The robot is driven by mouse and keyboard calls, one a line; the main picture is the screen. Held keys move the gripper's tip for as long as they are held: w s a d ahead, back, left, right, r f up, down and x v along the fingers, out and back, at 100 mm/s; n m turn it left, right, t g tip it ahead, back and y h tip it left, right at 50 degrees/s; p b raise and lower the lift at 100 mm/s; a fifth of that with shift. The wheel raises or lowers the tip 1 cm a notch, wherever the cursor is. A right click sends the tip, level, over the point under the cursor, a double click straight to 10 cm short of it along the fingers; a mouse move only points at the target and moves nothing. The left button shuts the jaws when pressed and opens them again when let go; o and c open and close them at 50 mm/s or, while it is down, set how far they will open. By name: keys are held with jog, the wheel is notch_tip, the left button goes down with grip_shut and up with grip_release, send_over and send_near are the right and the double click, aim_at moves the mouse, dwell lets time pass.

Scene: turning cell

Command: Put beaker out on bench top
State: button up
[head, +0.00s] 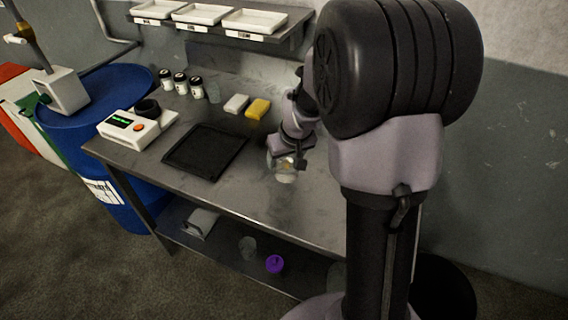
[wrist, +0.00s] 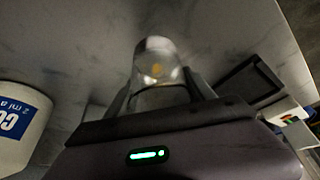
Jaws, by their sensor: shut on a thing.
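A clear glass beaker (wrist: 157,66) is between the fingers of my gripper (wrist: 158,98) in the wrist view. In the head view my gripper (head: 284,160) is over the right part of the bench top (head: 240,192), shut on the beaker (head: 286,177). The beaker's lower part shows below the fingers. It is at or just above the bench surface; I cannot tell whether it touches. My arm hides the right end of the bench.
A black tray (head: 205,152), a scale with a green display (head: 130,128), several small jars (head: 181,83), and white and yellow blocks (head: 257,108) stand left and behind. A lower shelf holds a purple item (head: 274,263) and a clear vessel (head: 248,247). The bench front is clear.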

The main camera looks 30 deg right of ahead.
aim_at(292, 159)
jog(key=shift+f+b, duration=0.45)
jog(key=shift+f, duration=0.85)
jog(key=o, duration=1.8)
jog(key=shift+c, duration=0.2)
jog(key=p+v, duration=0.4)
jog(key=v, duration=0.8)
jog(key=shift+w+p, duration=0.15)
jog(key=shift+p, duration=0.25)
jog(key=s+a+r+m+y, duration=0.1)
jog(key=s+a+r, duration=0.2)
jog(key=s+a, duration=0.3)
jog(key=s+a+r+m, duration=0.1)
jog(key=s+a+r, duration=0.2)
jog(key=s+a, duration=0.2)
jog(key=s+a+r+m+t+y, duration=0.1)
jog(key=s+a+r, duration=0.3)
jog(key=s+a, duration=0.2)
jog(key=s, duration=0.2)
jog(key=shift+s+a+y, duration=0.3)
jog(key=shift+s, duration=0.05)
